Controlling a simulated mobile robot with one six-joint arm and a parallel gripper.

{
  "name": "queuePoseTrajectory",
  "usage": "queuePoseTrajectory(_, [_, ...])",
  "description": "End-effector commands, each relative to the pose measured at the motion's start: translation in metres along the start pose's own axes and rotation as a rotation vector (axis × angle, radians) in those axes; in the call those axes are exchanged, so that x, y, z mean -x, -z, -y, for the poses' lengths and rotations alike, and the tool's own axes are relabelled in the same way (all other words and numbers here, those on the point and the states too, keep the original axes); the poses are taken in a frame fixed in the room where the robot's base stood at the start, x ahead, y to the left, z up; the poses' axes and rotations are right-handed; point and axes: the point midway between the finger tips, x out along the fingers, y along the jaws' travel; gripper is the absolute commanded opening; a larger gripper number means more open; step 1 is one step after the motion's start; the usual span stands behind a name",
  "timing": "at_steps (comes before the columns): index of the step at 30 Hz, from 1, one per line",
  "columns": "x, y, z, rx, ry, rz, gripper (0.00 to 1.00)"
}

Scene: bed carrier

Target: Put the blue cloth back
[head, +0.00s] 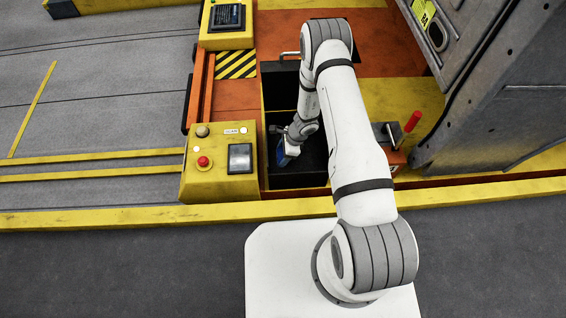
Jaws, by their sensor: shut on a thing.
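My gripper (284,155) hangs over a dark open bin (306,180) set in the carrier's deck. The gripper is shut on the blue cloth (280,152), of which only a small blue strip shows at the jaw end. The rest of the cloth is hidden by the gripper or too small to make out. The cloth is over the left part of the bin, close to its left wall. I cannot tell how far above the bin's floor it is.
A yellow control box (215,180) with a red button stands just left of the bin. A red-handled lever (411,122) is to the right. A yellow box with a dark screen (228,18) is behind. A grey metal structure (500,90) rises at the right.

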Motion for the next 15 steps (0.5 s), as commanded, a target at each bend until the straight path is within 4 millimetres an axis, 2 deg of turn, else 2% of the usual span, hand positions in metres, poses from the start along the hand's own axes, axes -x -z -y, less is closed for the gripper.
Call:
queuePoseTrajectory(1, [-0.012,0.005,0.000,0.000,0.000,0.000,0.46])
queuePoseTrajectory(7, [-0.030,0.012,0.000,0.000,0.000,0.000,0.46])
queuePoseTrajectory(11, [-0.049,0.019,0.000,0.001,-0.001,0.000,0.46])
queuePoseTrajectory(15, [-0.053,0.021,0.001,0.003,0.001,0.001,0.46])
